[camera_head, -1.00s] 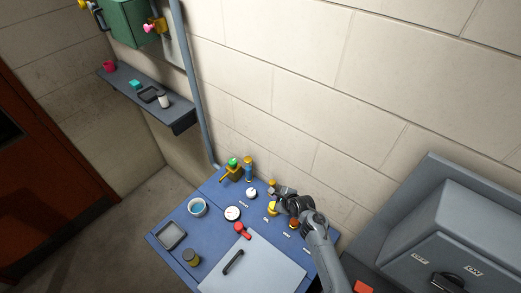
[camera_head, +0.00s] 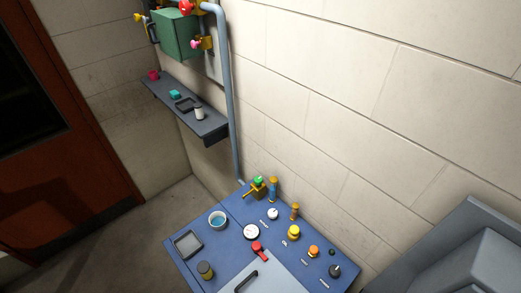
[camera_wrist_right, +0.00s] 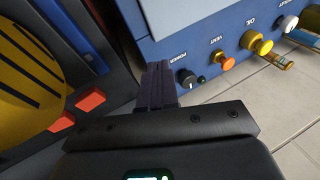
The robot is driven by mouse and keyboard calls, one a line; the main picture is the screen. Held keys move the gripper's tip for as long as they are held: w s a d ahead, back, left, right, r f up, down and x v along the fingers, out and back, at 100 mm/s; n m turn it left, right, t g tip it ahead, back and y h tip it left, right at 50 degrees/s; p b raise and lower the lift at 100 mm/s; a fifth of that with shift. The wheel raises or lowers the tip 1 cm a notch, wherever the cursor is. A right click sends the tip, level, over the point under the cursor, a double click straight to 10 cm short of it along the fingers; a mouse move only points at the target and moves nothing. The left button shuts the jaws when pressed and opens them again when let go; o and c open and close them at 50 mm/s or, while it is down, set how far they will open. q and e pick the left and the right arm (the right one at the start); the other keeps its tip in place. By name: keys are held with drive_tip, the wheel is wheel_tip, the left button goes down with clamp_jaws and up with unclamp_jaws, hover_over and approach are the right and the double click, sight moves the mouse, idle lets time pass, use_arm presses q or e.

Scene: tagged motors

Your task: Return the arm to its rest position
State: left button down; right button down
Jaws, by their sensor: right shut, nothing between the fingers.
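My right gripper (camera_wrist_right: 158,85) shows in the right wrist view as a dark pair of fingers pressed together, shut and empty. It is in front of the blue console (camera_wrist_right: 205,32), beside a black knob (camera_wrist_right: 187,78) labelled POWER. I cannot tell whether the fingers touch the console. Neither arm shows in the head view, and my left gripper is out of sight. The blue console also shows in the head view (camera_head: 235,243), with no arm over it.
The console carries an orange knob (camera_wrist_right: 222,62), a yellow knob (camera_wrist_right: 258,43), a red handle (camera_head: 261,251) and a cup (camera_head: 217,220). A wall shelf (camera_head: 205,129) holds small items. A yellow-and-black object (camera_wrist_right: 28,85) and orange blocks (camera_wrist_right: 90,101) are left of my right gripper.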

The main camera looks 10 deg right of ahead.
drive_tip(key=s+a+r+n, duration=0.1)
drive_tip(key=s+r+n, duration=0.1)
drive_tip(key=r+n, duration=0.5)
drive_tip(key=s+a+r+n+g, duration=0.1)
drive_tip(key=s+r+n, duration=0.2)
drive_tip(key=r+n, duration=0.4)
drive_tip(key=shift+r, duration=0.4)
